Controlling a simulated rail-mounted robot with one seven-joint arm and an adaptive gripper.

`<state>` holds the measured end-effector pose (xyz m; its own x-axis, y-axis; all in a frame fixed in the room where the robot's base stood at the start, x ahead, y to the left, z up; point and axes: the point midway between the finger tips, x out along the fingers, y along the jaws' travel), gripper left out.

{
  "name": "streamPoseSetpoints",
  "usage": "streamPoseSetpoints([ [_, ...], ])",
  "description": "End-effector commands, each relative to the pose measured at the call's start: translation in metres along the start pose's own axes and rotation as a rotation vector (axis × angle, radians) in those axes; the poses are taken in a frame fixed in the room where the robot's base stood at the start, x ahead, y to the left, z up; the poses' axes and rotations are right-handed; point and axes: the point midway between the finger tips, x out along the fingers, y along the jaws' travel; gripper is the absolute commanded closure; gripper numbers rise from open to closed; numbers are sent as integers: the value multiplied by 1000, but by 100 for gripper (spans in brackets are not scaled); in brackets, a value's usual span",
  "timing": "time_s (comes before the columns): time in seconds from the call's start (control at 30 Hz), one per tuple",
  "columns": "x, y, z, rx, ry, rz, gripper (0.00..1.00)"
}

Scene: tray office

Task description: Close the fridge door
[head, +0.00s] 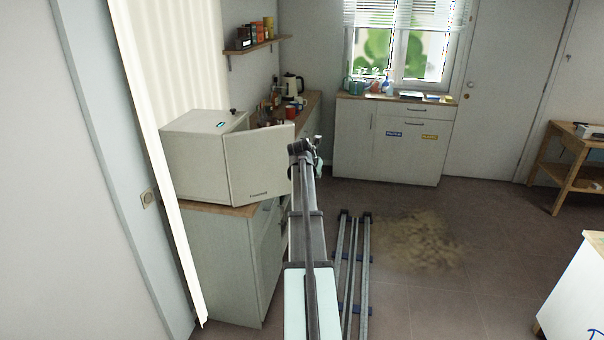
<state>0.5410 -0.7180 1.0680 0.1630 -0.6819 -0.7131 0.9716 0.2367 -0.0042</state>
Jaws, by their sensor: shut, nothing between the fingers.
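The small white fridge (190,158) stands on a low cabinet at the left in the head view. Its door (258,165) is open and swung out toward the right, with its lettered outer face showing. The inside of the fridge is hidden behind the door. My arm reaches up from the bottom middle, and its far end is just right of the door's free edge. My gripper (317,145) is small and partly hidden there, shut and empty. I cannot tell whether it touches the door.
The cabinet's wooden top (212,208) bears the fridge. Behind it, a counter holds a kettle (292,85) and a red cup (291,113). Rails (355,270) lie on the floor right of my arm. The floor farther right is mostly clear.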

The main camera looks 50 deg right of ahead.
Motion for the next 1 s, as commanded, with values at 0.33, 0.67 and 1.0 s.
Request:
streamPoseSetpoints([
  [0.33, 68, -16, -75, 261, 133, 170, 100],
  [0.67, 86, 20, -110, 997, 358, 558, 100],
  [1.0, 56, 33, -72, 1921, 758, 919, 100],
])
